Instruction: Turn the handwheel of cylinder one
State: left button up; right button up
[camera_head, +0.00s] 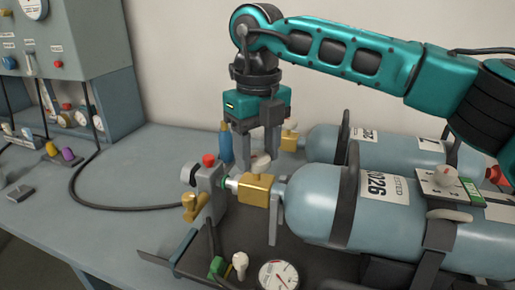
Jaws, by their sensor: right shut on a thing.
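Two pale blue-grey cylinders lie on their sides on the workbench. The near cylinder (315,203) has a brass valve (257,189) at its left end, with a small cream handwheel (260,161) on top. My right gripper (258,157) points straight down over this valve. Its grey fingers are shut on the handwheel, one on each side, and partly hide it. The far cylinder (330,142) has its own brass valve (290,139), just right of my fingers. I cannot read which cylinder is number one. My left gripper is not in view.
A grey fitting with a red cap (209,160) joins the near valve's left side. A gauge (278,275) and green and white knobs stand in front. Dark straps (346,200) cross the cylinders. A grey panel (75,60) stands left, with a black hose (85,200) running from it.

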jog(key=shift+c, duration=0.6)
jog(key=shift+m, duration=0.3)
jog(key=shift+m+b, duration=0.3)
jog(key=shift+m, duration=0.7)
jog(key=m, duration=0.4)
jog(key=shift+a+b, duration=0.1)
jog(key=shift+b, duration=0.3)
jog(key=shift+m, duration=0.6)
